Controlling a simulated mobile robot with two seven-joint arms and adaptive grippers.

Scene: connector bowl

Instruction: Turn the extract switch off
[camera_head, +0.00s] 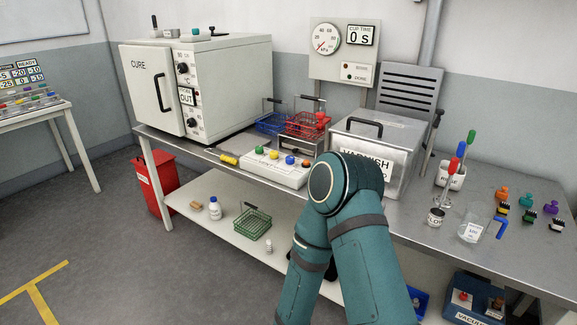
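I cannot pick out a switch labelled extract. A wall panel (341,72) carries a round dial (326,39), a display reading "0 S" (361,35) and a small box with indicator lights (357,72); its lettering is mostly too small to read. The white CURE cabinet (150,85) has dark knobs and a sign reading "OUT" (187,96) on its front. Neither gripper is clearly in view. One of my teal arms rises from the bottom, bends in front of the bench and hides part of it.
Cups and small coloured connectors (525,199) are at right. A red bin (155,182) stands at left.

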